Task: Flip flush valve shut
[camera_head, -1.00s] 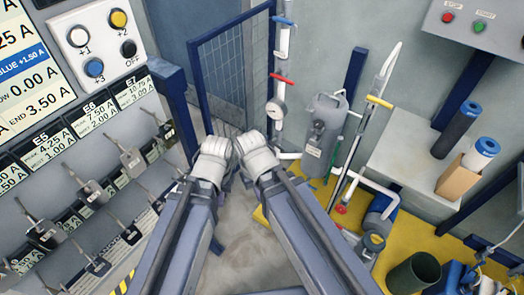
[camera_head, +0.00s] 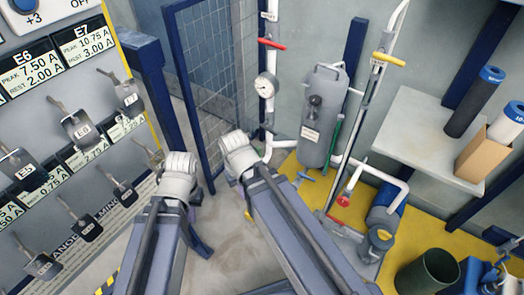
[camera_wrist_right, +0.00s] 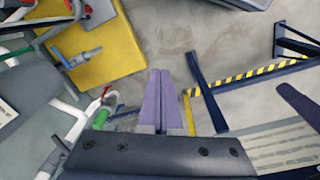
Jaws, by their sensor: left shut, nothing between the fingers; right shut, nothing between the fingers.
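Several valve handles show in the head view, and I cannot tell which is the flush valve. A red handle (camera_head: 272,44) lies across the left white pipe above a gauge. A yellow handle (camera_head: 388,59) is tilted across the right pipe. A green handle (camera_head: 334,140) stands near-vertical beside the grey canister (camera_head: 324,115). A blue handle (camera_head: 303,177) sits low by the yellow floor. My right gripper (camera_wrist_right: 158,76) is shut and empty in the wrist view, above bare floor. A blue handle (camera_wrist_right: 82,57) shows up-left of it. My left gripper's fingers are not visible.
A meter panel with hanging keys (camera_head: 82,130) stands close on the left. A blue mesh gate (camera_head: 210,80) is behind my arms. A shelf (camera_head: 425,130) with rolls is at right, a dark green bin (camera_head: 428,272) below it. Grey floor is free between.

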